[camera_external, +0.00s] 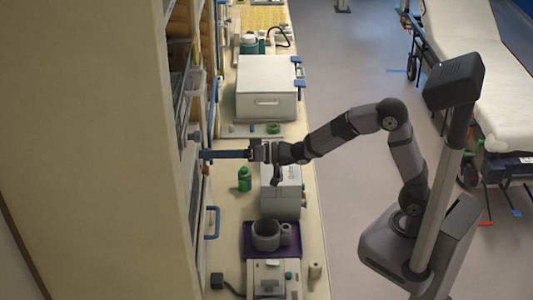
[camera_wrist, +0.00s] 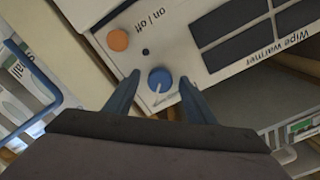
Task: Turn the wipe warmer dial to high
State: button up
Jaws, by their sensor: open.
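The wipe warmer (camera_wrist: 215,45) shows in the wrist view as a pale front panel with dark rectangles and its name printed at an angle. Its dial (camera_wrist: 160,79) is a round blue knob with a white pointer line toward the lower left of its face. My gripper (camera_wrist: 159,84) is open, with one blue finger on each side of the dial; I cannot tell whether they touch it. In the external view my gripper (camera_external: 203,154) reaches left to the shelf unit, and the dial cannot be made out there.
An orange button (camera_wrist: 117,40) marked on / off sits near the dial.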

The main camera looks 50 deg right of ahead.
jog(key=b+v, duration=0.3)
jog(key=v, duration=0.4)
jog(key=shift+d, duration=0.2)
jog(key=shift+s, duration=0.15)
jog(key=n+b, duration=0.1)
jog(key=n, duration=0.6)
jog(key=shift+n, duration=0.4)
jog(key=shift+a, duration=0.1)
jog(key=p+x, duration=0.2)
jog(key=x, duration=0.5)
jog(key=shift+p, duration=0.35)
